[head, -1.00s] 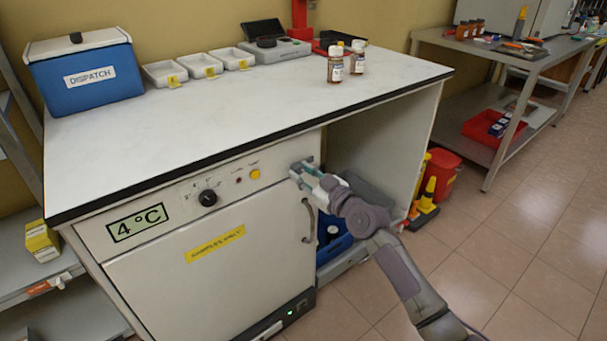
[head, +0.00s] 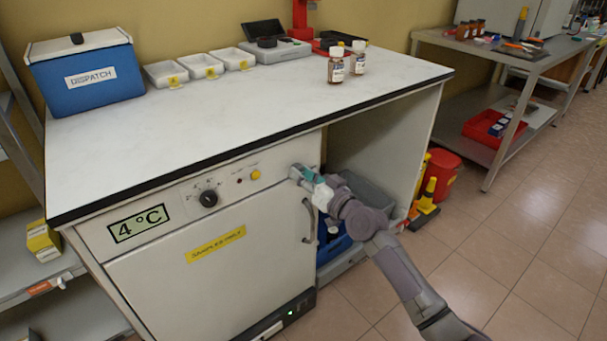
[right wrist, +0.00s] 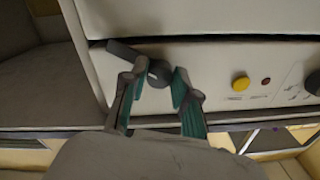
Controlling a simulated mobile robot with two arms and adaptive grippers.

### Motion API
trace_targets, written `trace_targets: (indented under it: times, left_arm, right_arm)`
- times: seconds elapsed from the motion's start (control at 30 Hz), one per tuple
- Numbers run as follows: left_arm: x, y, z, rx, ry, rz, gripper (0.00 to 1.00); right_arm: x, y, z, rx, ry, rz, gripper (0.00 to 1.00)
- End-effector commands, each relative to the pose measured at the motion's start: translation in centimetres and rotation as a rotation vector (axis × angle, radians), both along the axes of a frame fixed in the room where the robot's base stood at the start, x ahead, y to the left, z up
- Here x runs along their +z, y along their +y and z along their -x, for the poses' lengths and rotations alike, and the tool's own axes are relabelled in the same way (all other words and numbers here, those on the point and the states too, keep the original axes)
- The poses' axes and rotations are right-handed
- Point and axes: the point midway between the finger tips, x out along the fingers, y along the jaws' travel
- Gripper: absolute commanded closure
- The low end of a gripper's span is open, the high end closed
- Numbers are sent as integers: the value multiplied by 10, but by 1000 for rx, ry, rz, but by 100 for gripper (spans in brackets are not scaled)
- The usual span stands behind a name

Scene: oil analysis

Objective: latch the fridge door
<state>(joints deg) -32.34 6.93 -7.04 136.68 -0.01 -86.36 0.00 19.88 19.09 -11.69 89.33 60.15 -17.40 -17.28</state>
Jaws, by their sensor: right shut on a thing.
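The white fridge door (head: 220,285) is under the counter in the head view, with a "SAMPLES ONLY" label and a curved grey handle (head: 308,221). It looks closed or nearly so; a dark gap runs between it and the control panel in the right wrist view. A dark grey latch lever (right wrist: 122,50) with a round hub sits on the panel, near that gap. My right gripper (head: 303,174) is at the panel's right end, above the handle. In the right wrist view its teal-padded fingers (right wrist: 161,80) are shut on the latch, one each side of the hub. My left gripper is out of view.
The panel has a "4 °C" display (head: 138,223), a black dial (head: 208,198) and a yellow button (head: 255,174). The counter edge (head: 200,166) overhangs it. A blue crate (head: 333,243) stands in the open bay to the right.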

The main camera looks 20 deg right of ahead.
Motion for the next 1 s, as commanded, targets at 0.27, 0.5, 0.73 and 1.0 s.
trace_targets:
  times: [0.27,0.5,0.73,1.0]
  left_arm:
    - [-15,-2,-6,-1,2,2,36]
    - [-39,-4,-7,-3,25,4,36]
    - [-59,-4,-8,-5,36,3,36]
    - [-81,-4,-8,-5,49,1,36]
  right_arm:
    - [0,1,0,0,93,-249,100]
    - [0,1,1,-1,172,-464,100]
    - [1,2,1,-1,242,-661,100]
    - [0,2,1,-1,308,-841,100]
